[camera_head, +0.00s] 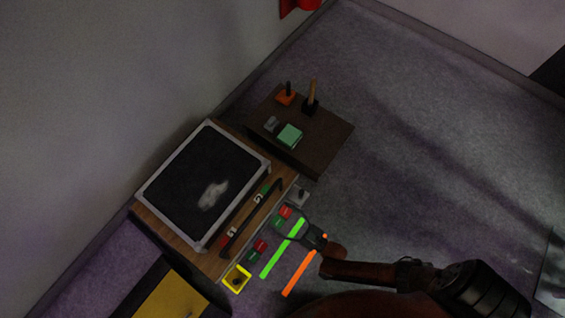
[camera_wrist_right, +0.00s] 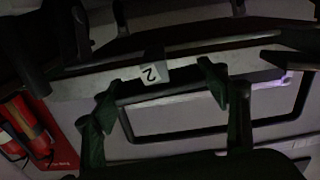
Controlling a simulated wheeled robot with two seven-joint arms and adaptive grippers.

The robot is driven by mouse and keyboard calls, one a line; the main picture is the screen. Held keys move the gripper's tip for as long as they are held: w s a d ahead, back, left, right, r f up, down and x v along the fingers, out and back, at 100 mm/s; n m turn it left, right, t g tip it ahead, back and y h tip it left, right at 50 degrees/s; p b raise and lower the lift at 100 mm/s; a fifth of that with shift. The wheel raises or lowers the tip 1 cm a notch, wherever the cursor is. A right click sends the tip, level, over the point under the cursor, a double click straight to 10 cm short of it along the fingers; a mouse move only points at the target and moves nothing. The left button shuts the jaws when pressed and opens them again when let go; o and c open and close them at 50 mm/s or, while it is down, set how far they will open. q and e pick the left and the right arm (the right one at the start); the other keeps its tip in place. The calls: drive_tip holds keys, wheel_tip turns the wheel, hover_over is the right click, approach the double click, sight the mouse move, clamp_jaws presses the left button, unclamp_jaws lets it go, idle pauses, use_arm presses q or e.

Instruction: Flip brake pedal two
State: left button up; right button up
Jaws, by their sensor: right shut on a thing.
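In the right wrist view a small white label reading 2 (camera_wrist_right: 150,74) sits on a dark tab on a long pale bar, which I take as brake pedal two. My right gripper (camera_wrist_right: 158,98) has its two dark fingers at either side of this label, against the bar's lower edge. It is shut on the part there, though the exact contact is dark. In the head view my right gripper (camera_head: 291,228) reaches in from the right to the console's front edge, over the red and green blocks. My left gripper is not in view.
A wooden console (camera_head: 150,211) carries a dark screen (camera_head: 185,190) and a long black bar (camera_head: 246,222). A brown side table (camera_head: 325,142) behind holds a green block (camera_head: 289,136) and small handles. A yellow-framed control (camera_head: 237,279) is at the front left. Open floor lies right.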

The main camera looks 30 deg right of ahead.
drive_tip(key=shift+d+m, duration=0.1)
drive_tip(key=shift+m, duration=1.6)
drive_tip(key=o, duration=1.2)
drive_tip(key=shift+c, duration=0.2)
drive_tip(key=v, duration=1.2)
drive_tip(key=shift+r, duration=0.1)
